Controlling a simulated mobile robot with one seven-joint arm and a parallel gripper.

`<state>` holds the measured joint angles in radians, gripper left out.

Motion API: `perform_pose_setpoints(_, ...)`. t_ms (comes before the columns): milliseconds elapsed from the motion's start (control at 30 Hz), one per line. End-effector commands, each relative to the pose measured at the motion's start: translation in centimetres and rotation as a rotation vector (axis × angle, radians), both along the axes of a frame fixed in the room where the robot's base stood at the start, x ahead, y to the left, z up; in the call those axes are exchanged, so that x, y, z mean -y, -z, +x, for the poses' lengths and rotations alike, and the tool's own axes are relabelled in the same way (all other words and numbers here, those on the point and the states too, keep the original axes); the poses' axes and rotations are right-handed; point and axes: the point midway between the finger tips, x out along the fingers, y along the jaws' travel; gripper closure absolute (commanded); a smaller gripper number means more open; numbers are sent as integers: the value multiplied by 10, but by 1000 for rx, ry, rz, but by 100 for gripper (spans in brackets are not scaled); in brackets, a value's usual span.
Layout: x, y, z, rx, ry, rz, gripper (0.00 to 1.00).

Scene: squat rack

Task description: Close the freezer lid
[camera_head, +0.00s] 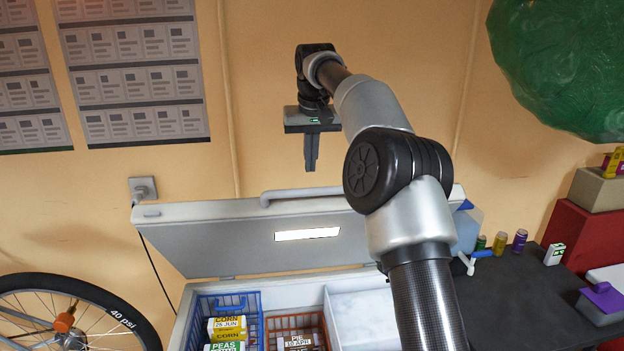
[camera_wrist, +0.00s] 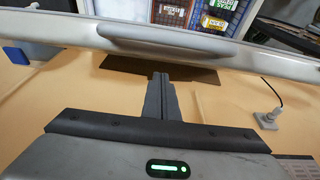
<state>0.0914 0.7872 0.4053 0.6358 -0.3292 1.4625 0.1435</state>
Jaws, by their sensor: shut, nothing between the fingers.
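The freezer lid (camera_head: 215,240) stands raised at the back of the chest freezer (camera_head: 188,312), with its inner face and a lit panel toward me. A long handle (camera_head: 300,196) runs along its top edge. My gripper (camera_head: 311,168) points down above that edge, seemingly behind it, with its fingers together and empty. In the wrist view my gripper (camera_wrist: 160,78) has its fingertips close to the lid's edge (camera_wrist: 260,62) and handle (camera_wrist: 160,42); I cannot tell whether they touch. My arm hides the right part of the lid.
Blue (camera_head: 256,310) and orange (camera_head: 275,325) baskets with food boxes are inside the freezer. A bicycle wheel (camera_head: 75,310) stands at the left. A dark table (camera_head: 510,290) with cans is at the right. A green bundle (camera_head: 560,70) hangs upper right.

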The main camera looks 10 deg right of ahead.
Motion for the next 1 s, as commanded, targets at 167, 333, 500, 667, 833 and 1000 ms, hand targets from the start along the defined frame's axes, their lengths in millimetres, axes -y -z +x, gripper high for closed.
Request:
perform_pose_setpoints(167, 0, 41, 11, -3, 1, 0, 100)
perform_pose_setpoints(333, 1, 43, -5, 3, 0, -1, 100)
perform_pose_setpoints(500, 1, 41, -21, 2, 1, -1, 100)
perform_pose_setpoints(667, 1, 41, -27, 2, 1, 0, 100)
perform_pose_setpoints(833, 0, 40, -27, 2, 1, 0, 100)
perform_pose_setpoints(1000, 0, 41, -27, 2, 1, 0, 100)
